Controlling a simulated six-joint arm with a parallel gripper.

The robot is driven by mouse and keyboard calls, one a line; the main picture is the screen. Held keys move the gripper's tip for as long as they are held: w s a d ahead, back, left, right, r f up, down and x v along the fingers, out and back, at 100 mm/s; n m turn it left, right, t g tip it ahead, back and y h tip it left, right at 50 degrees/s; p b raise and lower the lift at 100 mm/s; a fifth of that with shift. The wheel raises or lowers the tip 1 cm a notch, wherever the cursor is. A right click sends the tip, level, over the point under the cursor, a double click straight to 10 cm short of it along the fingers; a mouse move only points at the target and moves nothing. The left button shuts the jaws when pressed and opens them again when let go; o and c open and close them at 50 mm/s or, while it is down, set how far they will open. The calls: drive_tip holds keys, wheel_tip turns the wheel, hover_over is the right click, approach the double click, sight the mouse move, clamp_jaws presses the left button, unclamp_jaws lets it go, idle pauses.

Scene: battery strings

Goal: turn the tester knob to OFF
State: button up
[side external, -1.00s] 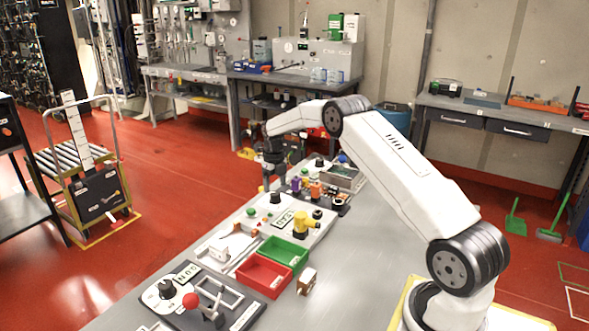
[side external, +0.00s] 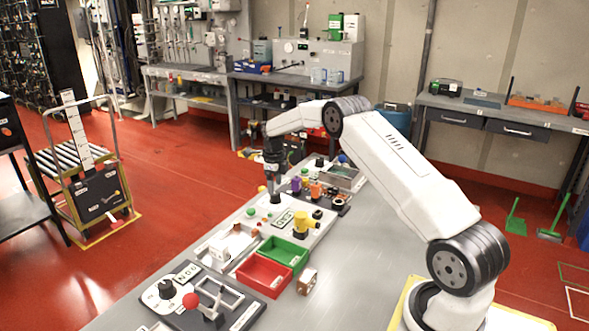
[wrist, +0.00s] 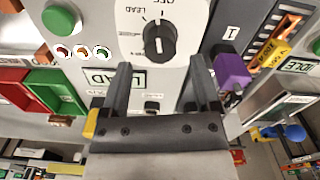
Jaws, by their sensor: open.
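The tester knob (wrist: 160,38) is black with a white pointer line, on a white dial plate. OFF is printed at the dial's far edge and LEAD to its left; I cannot tell surely which label the pointer marks. In the side view my gripper (side external: 274,186) points down just above the knob (side external: 276,198); contact cannot be told.
A green button (wrist: 60,18) and a row of small lamps (wrist: 83,51) sit left of the dial. A purple block (wrist: 232,72) is close to the right finger. A yellow part (side external: 301,221) and red (side external: 264,275) and green (side external: 284,252) bins stand nearer the side camera.

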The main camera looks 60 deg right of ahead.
sight(275, 197)
drive_tip(key=shift+f, duration=0.15)
drive_tip(key=shift+f, duration=1.55)
drive_tip(key=c, duration=1)
drive_tip(key=shift+m, duration=1.3)
drive_tip(key=shift+c, duration=0.2)
